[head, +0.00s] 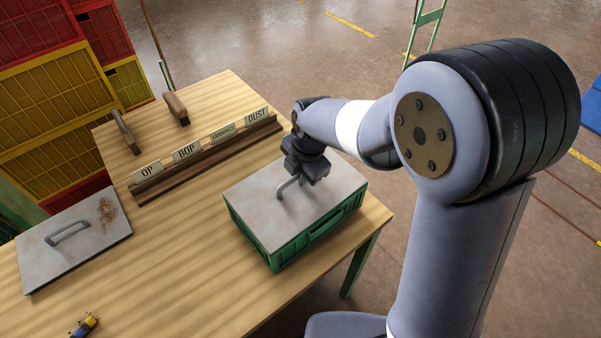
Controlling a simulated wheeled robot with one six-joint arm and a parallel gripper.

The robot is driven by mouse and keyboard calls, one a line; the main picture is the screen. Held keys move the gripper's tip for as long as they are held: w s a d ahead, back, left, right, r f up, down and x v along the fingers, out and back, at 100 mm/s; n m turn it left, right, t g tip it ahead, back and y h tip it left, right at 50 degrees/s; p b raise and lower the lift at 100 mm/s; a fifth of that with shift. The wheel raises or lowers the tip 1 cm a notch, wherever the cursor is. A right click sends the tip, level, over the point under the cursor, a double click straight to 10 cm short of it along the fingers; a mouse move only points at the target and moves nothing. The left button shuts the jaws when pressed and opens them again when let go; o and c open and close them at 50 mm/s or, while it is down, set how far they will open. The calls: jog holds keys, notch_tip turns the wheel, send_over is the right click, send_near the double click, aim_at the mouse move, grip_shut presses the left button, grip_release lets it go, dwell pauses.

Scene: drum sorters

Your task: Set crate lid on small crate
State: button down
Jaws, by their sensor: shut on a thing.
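A small green crate (283,260) stands on the wooden table near its right edge. A flat grey crate lid (262,212) with a bar handle lies over the top of the crate and covers its opening. My gripper (294,183) points down at the lid and is shut on its handle. The lid looks level and lined up with the crate's rim. The inside of the crate is hidden under the lid, and my gripper hides part of the handle.
A second grey lid (85,232) with a handle and a brown stain lies at the table's left. A wooden rack (205,160) with labelled cards stands behind the crate. Two brushes (176,108) lie at the back. A small blue and yellow item (85,325) lies in front. Stacked crates (62,90) stand left.

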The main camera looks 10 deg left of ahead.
jog(key=shift+f+b, duration=0.4)
jog(key=shift+b, duration=0.05)
dwell(0.7)
jog(key=c, duration=1.4)
grip_release()
jog(key=r, duration=0.3)
jog(key=s+d+r, duration=0.1)
jog(key=r, duration=0.6)
jog(key=shift+s+d+r+b, duration=0.15)
jog(key=shift+d+r+b, duration=0.15)
jog(key=shift+b, duration=0.05)
jog(key=shift+f, duration=0.1)
jog(key=f, duration=0.3)
jog(key=w+a+f, duration=0.1)
jog(key=f, duration=0.6)
jog(key=shift+w+a+f+p, duration=0.15)
jog(key=shift+a+f+p, duration=0.1)
jog(key=shift+a+p, duration=0.15)
jog(key=shift+d+r, duration=0.1)
jog(key=shift+r, duration=0.2)
jog(key=shift+f, duration=0.1)
